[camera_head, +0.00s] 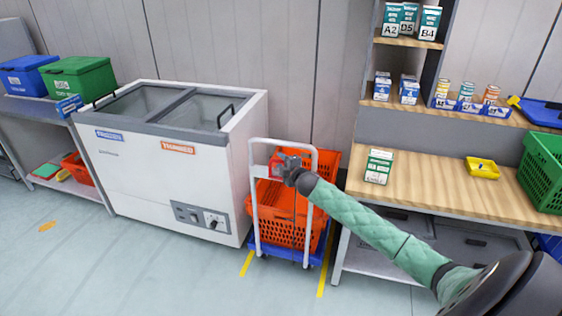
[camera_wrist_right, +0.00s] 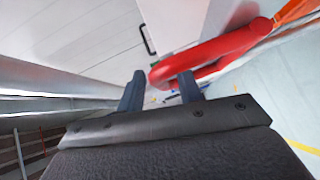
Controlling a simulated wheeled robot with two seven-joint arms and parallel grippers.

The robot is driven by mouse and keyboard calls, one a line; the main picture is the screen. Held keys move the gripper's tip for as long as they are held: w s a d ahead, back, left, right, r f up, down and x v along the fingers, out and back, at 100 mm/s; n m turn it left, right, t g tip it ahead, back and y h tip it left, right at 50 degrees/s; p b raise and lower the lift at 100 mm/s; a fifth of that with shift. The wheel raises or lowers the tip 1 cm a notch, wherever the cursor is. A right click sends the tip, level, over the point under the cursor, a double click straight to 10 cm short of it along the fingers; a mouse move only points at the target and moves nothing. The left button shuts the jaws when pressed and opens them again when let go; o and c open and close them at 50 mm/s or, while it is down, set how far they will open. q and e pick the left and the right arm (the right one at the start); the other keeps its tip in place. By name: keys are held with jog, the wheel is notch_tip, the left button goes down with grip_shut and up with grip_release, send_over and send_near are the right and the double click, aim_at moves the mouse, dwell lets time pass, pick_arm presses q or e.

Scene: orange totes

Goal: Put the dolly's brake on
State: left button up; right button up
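The dolly (camera_head: 262,251) has a blue base, a white upright handle frame (camera_head: 253,190) and orange totes (camera_head: 285,222) on it. It stands on the floor between the white freezer and the wooden shelf. A red lever (camera_head: 274,165) sits at the upper part of the frame. My right gripper (camera_head: 284,160) is at this lever. In the right wrist view the red lever (camera_wrist_right: 215,50) lies just beyond my fingertips (camera_wrist_right: 160,88), its rounded end in front of the gap. The fingers are apart; I cannot tell whether they touch it. My left gripper is not in view.
The freezer (camera_head: 165,180) stands close on the dolly's left. The wooden workbench (camera_head: 420,185) is on the right, with a box (camera_head: 379,166) and a yellow tray (camera_head: 482,168). Yellow floor lines (camera_head: 323,275) flank the dolly. The floor in front is clear.

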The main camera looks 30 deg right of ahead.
jog(key=shift+w, duration=0.3)
grip_shut()
jog(key=shift+f, duration=0.1)
